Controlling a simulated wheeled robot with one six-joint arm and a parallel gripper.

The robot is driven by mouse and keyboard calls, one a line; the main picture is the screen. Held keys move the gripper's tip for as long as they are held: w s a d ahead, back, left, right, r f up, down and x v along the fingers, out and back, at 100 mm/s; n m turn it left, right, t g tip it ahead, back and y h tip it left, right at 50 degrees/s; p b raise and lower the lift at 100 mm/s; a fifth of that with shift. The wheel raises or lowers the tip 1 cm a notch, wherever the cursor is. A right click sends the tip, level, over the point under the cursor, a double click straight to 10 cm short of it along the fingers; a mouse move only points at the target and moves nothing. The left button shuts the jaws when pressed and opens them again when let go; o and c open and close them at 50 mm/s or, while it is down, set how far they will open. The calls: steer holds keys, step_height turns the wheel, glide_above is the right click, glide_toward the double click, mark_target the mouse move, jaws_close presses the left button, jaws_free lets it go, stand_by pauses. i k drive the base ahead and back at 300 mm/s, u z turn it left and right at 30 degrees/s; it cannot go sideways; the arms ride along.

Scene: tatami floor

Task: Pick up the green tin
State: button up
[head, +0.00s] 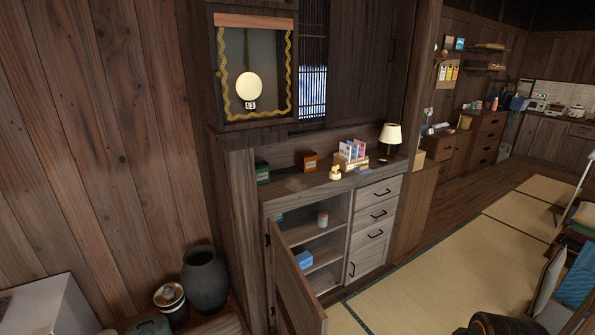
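A small dark green tin (262,172) stands at the left end of the wooden cabinet's top (330,181), close to the side panel. It is small in the head view, and its details are hard to make out. An orange-brown tin (310,161) stands to its right, further back. My gripper cannot be made out in the head view. A dark rounded shape (490,323) shows at the bottom edge, and I cannot tell what it is.
The cabinet door (292,290) stands open, with a blue box (303,258) and a white jar (323,219) on the shelves. A yellow bottle (335,173), card rack and lamp (390,136) share the top. A dark vase (205,280) stands left. Tatami (430,270) is clear to the right.

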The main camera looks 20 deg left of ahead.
mark_target(262, 167)
steer(key=z, duration=0.1)
steer(key=i, duration=3.15)
steer(key=u, duration=3.75)
steer(key=i, duration=0.45)
steer(key=z, duration=0.05)
